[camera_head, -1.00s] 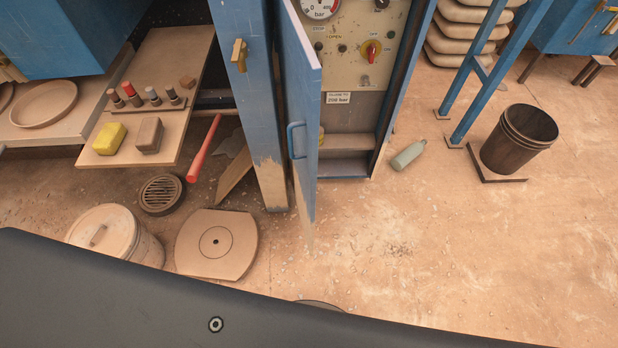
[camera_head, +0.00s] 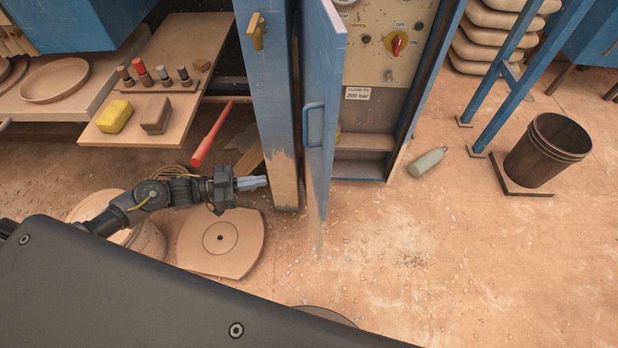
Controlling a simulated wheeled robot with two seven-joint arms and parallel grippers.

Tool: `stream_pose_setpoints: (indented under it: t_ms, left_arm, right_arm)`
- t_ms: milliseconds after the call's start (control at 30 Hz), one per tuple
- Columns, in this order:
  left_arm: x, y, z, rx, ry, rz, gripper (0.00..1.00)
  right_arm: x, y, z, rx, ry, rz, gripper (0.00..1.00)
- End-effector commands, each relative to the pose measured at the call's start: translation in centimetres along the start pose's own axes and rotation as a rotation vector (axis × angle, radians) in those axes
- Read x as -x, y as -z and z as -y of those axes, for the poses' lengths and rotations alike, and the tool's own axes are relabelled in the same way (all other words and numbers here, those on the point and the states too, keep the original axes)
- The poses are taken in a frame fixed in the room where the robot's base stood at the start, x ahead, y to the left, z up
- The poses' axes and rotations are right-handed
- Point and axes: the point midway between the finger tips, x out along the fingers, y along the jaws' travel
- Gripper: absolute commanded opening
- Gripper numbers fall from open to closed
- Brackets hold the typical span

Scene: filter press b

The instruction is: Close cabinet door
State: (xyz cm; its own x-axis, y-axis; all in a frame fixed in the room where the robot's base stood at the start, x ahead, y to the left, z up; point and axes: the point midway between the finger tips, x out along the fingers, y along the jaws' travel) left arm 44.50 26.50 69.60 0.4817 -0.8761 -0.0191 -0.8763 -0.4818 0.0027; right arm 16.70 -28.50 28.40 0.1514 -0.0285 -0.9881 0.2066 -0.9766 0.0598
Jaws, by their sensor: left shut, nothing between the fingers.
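The blue cabinet door (camera_head: 325,75) stands open, swung out toward me and seen nearly edge-on. Its blue bar handle (camera_head: 313,125) is on the door's left face. Behind it, the cabinet (camera_head: 365,142) shows a cream control panel (camera_head: 380,45) with a red knob and a shelf below. My left gripper (camera_head: 262,182) is in front of the blue post, left of the door and lower than the handle. It is shut and empty, pointing right, apart from the door. My right gripper is not in view.
A green bottle (camera_head: 428,162) lies on the floor right of the cabinet. A dark bucket (camera_head: 545,150) stands farther right. A round-sided plate (camera_head: 220,243) and a lidded tub (camera_head: 95,208) are below my left arm. Floor in front of the door is clear.

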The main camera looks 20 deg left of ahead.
Motion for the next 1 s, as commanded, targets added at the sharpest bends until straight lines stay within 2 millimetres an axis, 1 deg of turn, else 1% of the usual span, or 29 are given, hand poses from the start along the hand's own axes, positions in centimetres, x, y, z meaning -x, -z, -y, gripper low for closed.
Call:
stream_pose_setpoints:
  t_ms: [33, 100, 267, 367, 467, 700, 800, 900, 1000]
  left_arm:
    - [0.0, 0.6, -0.4, -0.003, -0.028, -0.011, 0.00]
    - [0.0, 1.1, -0.7, -0.002, -0.045, -0.019, 0.00]
    - [-0.5, 1.3, -0.7, -0.002, -0.044, -0.021, 0.00]
    - [-1.6, 1.3, -0.7, -0.002, -0.042, -0.023, 0.00]
    - [-3.3, 1.4, -0.8, -0.002, -0.042, -0.024, 0.00]
    - [-8.4, 1.5, -0.9, -0.003, -0.040, -0.023, 0.00]
    - [-10.2, 1.5, -1.0, -0.003, -0.041, -0.022, 0.00]
    - [-11.8, 1.5, -1.0, -0.003, -0.040, -0.022, 0.00]
    - [-12.9, 1.5, -1.1, -0.002, -0.040, -0.020, 0.00]
  right_arm:
    - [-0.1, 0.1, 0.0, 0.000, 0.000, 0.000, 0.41]
    - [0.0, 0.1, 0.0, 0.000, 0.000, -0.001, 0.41]
    - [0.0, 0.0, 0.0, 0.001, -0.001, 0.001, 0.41]
    - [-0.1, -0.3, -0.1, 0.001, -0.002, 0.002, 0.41]
    - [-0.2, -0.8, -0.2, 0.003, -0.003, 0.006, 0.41]
    - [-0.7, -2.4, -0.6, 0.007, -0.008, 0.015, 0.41]
    - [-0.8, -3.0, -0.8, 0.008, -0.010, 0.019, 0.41]
    - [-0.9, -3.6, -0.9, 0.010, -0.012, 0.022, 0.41]
    - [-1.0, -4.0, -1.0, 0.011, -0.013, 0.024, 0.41]
